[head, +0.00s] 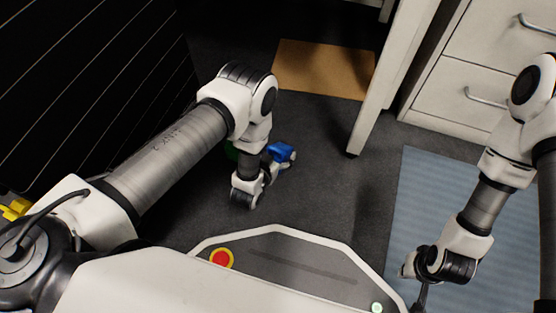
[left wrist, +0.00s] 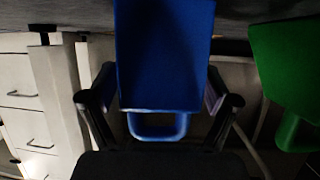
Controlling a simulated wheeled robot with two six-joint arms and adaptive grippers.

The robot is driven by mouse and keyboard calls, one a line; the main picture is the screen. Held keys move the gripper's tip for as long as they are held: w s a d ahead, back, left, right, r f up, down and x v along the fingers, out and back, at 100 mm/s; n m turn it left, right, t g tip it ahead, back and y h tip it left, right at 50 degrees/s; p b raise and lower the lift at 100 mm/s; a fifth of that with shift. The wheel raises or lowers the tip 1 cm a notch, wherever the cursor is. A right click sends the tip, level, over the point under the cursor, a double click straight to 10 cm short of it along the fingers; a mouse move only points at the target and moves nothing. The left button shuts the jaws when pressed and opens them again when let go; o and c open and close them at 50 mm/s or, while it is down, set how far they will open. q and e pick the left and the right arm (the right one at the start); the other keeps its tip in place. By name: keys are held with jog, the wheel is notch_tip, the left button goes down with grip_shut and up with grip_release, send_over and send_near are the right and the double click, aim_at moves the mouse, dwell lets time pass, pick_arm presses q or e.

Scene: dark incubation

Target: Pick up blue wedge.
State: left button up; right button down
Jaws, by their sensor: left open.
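The blue wedge (head: 283,153) is on the dark floor just beyond the end of my left arm. In the left wrist view the blue wedge (left wrist: 164,55) fills the centre, with a loop-shaped handle toward the camera. My left gripper (head: 270,172) is open, and in the left wrist view its fingers (left wrist: 160,88) stand on either side of the wedge. I cannot tell whether they touch it. My right gripper (head: 421,294) is at the lower right, partly cut off by the frame edge, over the blue-grey mat.
A green object (left wrist: 288,65) stands right of the wedge, mostly hidden behind my left arm in the head view (head: 232,151). Beyond are a tan mat (head: 322,68), a white panel (head: 388,75) and white drawers (head: 462,90). A blue-grey mat (head: 425,195) lies at right.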

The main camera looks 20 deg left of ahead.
pick_arm(q)
jog(key=shift+r, duration=0.1)
jog(key=c, duration=1.4)
jog(key=shift+c, duration=0.2)
jog(key=shift+r, duration=0.15)
